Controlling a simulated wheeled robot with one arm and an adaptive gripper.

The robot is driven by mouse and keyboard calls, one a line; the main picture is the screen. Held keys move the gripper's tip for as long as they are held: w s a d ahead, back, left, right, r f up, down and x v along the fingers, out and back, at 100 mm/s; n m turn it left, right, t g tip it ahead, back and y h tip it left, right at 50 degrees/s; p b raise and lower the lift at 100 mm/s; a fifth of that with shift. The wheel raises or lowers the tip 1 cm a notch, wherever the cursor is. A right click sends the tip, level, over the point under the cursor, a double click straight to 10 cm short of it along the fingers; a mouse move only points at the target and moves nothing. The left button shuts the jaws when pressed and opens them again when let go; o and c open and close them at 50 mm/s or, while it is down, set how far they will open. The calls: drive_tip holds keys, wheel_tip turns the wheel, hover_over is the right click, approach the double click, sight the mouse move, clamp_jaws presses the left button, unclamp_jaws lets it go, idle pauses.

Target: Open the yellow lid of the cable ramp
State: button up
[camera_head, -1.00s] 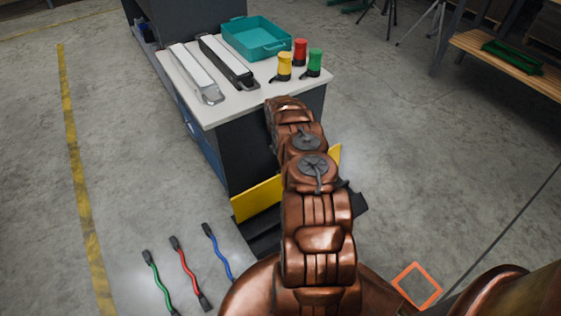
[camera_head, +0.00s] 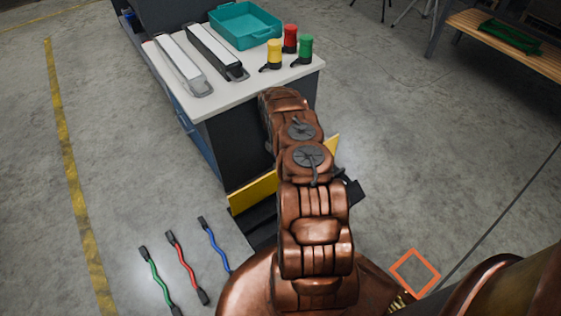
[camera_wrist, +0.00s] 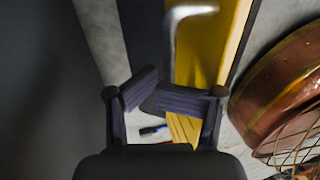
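The yellow lid (camera_head: 253,192) of the cable ramp shows in the head view as a raised, tilted panel beside the dark cabinet. My arm hides its middle. The ramp's black base (camera_head: 262,222) lies on the floor along the lid's near side. In the wrist view the yellow lid (camera_wrist: 212,45) runs from the top down behind the fingers. A pale grey bent bar (camera_wrist: 180,20), blurred, shows in front of it. My gripper (camera_wrist: 154,95) has its fingertips together in front of the lid, with nothing clearly between them. The head view does not show the fingers.
Green (camera_head: 155,282), red (camera_head: 183,265) and blue (camera_head: 212,243) cables lie on the floor to the left. The cabinet's white top (camera_head: 225,103) bears a teal tray (camera_head: 245,25), two long strips and three coloured canisters. An orange square (camera_head: 415,273) marks the floor at right.

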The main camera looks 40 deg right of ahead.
drive_tip(key=s+v, duration=0.2)
drive_tip(key=v, duration=0.8)
drive_tip(key=shift+a+r, duration=0.25)
drive_tip(key=shift+r, duration=0.1)
drive_tip(key=shift+c, duration=0.4)
